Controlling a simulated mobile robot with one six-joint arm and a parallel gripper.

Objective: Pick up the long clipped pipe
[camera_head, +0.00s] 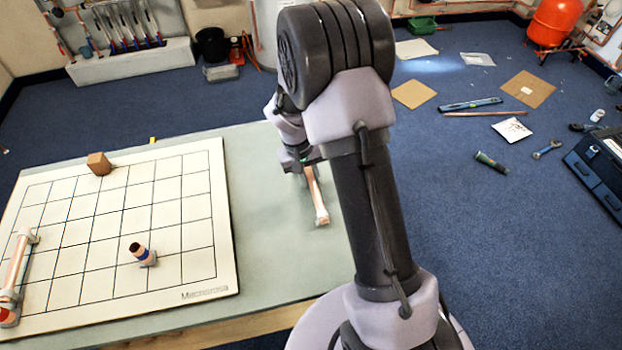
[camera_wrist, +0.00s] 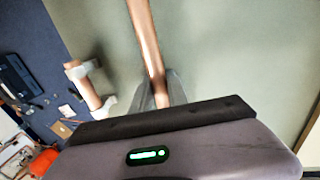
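A long copper pipe (camera_head: 316,197) extends from my gripper toward the near side of the green table, with a pale fitting at its near end. In the wrist view the same pipe (camera_wrist: 147,45) runs up from between the two grey fingers. My gripper (camera_wrist: 158,85) has a finger against each side of it, with no clear gap. In the head view my gripper (camera_head: 300,163) is low over the table and partly hidden by my arm. I cannot tell whether the pipe touches the table. Another copper pipe (camera_head: 17,262) with pale clips lies at the board's left edge.
A white grid board (camera_head: 130,220) lies left of my gripper, with a wooden block (camera_head: 99,163) and a small copper fitting (camera_head: 141,250) on it. A short copper piece with pale clips (camera_wrist: 88,88) lies near the table edge. Tools lie on the blue floor.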

